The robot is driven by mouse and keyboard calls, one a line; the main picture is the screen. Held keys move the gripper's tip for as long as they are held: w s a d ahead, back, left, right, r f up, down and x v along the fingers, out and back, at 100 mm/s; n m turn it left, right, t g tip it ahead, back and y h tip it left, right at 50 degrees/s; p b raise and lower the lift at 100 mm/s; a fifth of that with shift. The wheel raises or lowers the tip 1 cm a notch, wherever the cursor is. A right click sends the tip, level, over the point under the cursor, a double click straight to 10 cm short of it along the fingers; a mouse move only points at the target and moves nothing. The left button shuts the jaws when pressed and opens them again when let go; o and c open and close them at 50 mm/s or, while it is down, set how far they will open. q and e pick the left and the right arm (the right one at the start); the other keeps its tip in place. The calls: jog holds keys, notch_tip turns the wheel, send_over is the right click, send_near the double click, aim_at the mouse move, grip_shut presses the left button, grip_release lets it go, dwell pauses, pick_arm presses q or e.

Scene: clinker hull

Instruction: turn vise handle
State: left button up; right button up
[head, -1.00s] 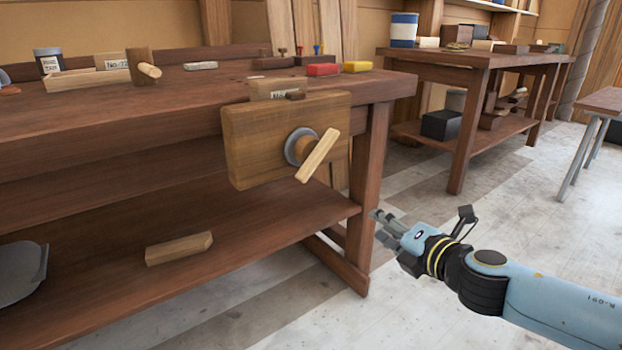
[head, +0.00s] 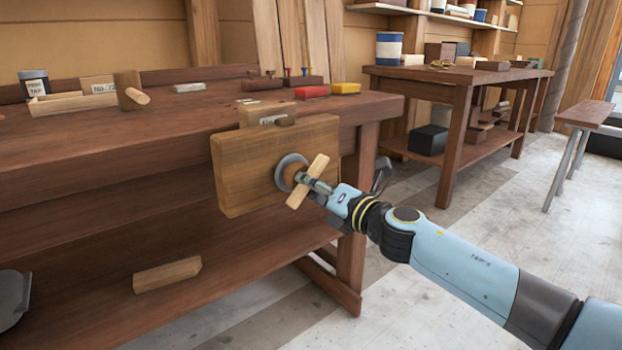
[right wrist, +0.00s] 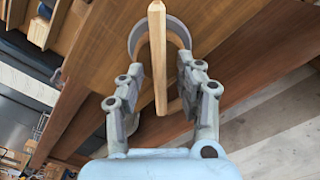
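The vise handle (head: 319,166) is a pale wooden bar, tilted with its upper end to the right. It sits on a round hub with a grey collar (head: 284,170), in front of the square wooden vise jaw (head: 243,172). My right gripper (head: 311,185) is at the handle. In the right wrist view the handle (right wrist: 157,60) runs lengthwise between the two fingers of the right gripper (right wrist: 160,66). The fingers are apart, with a gap on both sides of the bar. The grey collar (right wrist: 137,36) shows behind it. My left gripper is in no view.
The vise is on the front of a workbench (head: 80,160) with small items on top. A wood block (head: 167,275) lies on its lower shelf. A second bench (head: 455,80) and a stool (head: 585,114) stand behind to the right.

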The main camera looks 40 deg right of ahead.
jog(key=shift+w, duration=0.25)
grip_shut()
jog(key=shift+m, duration=0.3)
jog(key=m+p, duration=0.1)
jog(key=m, duration=0.2)
jog(key=shift+r+m, duration=0.1)
jog(key=shift+m, duration=0.2)
jog(key=shift+a+m+p, duration=0.1)
jog(key=shift+m+p, duration=0.4)
jog(key=shift+m, duration=1.7)
